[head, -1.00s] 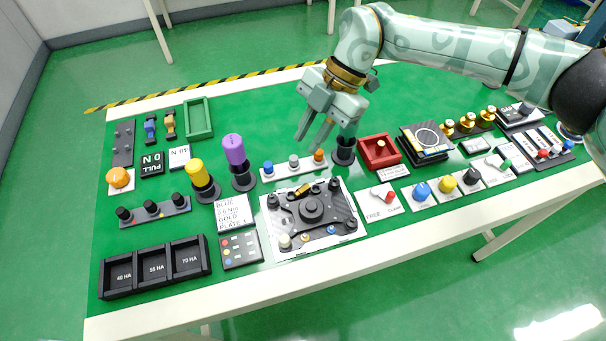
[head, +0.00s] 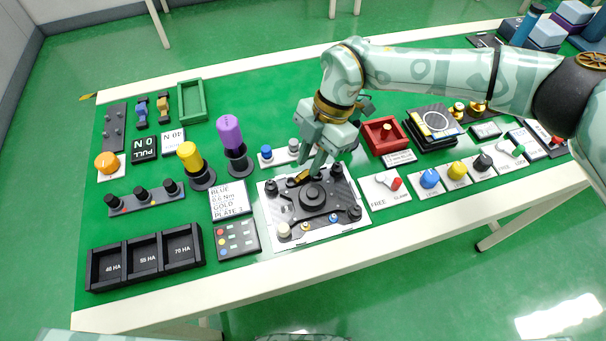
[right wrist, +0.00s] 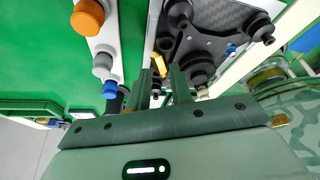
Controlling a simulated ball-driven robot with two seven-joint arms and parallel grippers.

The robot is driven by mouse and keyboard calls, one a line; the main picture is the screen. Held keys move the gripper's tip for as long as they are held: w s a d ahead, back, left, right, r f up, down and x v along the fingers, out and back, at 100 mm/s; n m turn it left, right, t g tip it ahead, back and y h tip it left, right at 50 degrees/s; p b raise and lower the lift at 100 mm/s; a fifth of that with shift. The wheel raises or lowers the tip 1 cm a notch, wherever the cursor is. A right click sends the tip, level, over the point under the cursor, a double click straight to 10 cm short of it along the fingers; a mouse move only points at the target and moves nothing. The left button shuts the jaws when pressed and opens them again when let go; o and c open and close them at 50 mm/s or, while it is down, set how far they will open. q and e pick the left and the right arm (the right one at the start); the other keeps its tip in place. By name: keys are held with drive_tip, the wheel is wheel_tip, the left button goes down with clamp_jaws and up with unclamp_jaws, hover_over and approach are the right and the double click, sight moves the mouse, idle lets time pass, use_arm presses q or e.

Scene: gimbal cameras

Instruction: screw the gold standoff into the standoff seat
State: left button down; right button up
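A gold elongated piece (head: 302,177), which looks like the standoff, is on the back part of the black gimbal plate (head: 331,204). It also shows in the right wrist view (right wrist: 158,64), just beyond my fingertips. My right gripper (head: 312,170) points down over the back edge of the plate, close to the gold piece. In the right wrist view its two fingers (right wrist: 163,82) stand apart, with a gap and nothing clearly held. I cannot make out which spot on the plate is the standoff seat. My left gripper is out of view.
Close behind the gripper is a strip with blue, grey and orange knobs (head: 279,154). A purple driver (head: 229,132) and a yellow driver (head: 189,157) stand upright to the left. A red tray (head: 373,138) is to the right. The green table is clear behind.

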sight(302, 177)
drive_tip(key=x, duration=0.3)
drive_tip(key=shift+w+b, duration=0.1)
drive_tip(key=shift+b, duration=0.2)
drive_tip(key=shift+r, duration=0.1)
clamp_jaws()
drive_tip(key=shift+r, duration=0.1)
